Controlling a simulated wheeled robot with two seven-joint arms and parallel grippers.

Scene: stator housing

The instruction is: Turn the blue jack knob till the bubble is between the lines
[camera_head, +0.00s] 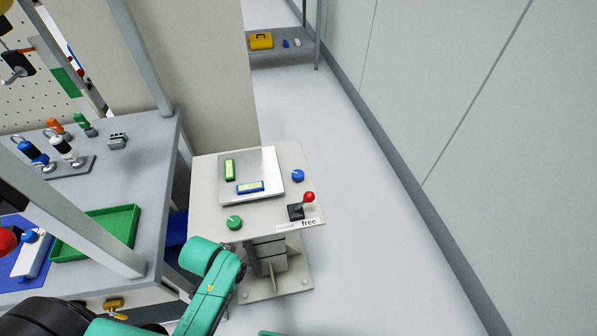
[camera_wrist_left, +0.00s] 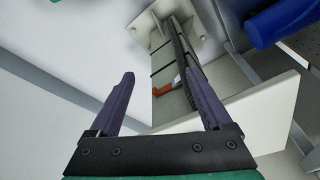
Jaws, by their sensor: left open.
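The blue jack knob (camera_head: 298,175) sits at the right rear of a pale levelling stand (camera_head: 208,192). A green knob (camera_head: 235,223) sits at its front left. A plate (camera_head: 267,162) on top carries a blue-framed level vial (camera_head: 250,187) and a green-framed level vial (camera_head: 229,170). Both bubbles are too small to place. My left arm reaches in front of the stand's front left corner. My left gripper (camera_wrist_left: 163,88) shows in the left wrist view, open, with nothing between its fingers. Its fingers are hidden in the head view. My right gripper is not in view.
A red-topped lever (camera_head: 308,198) stands at the stand's front right, beside a label reading "free". A workbench with a green tray (camera_head: 97,233) is on the left. Floor is clear between the stand and the right wall. A shelf (camera_head: 285,45) stands behind.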

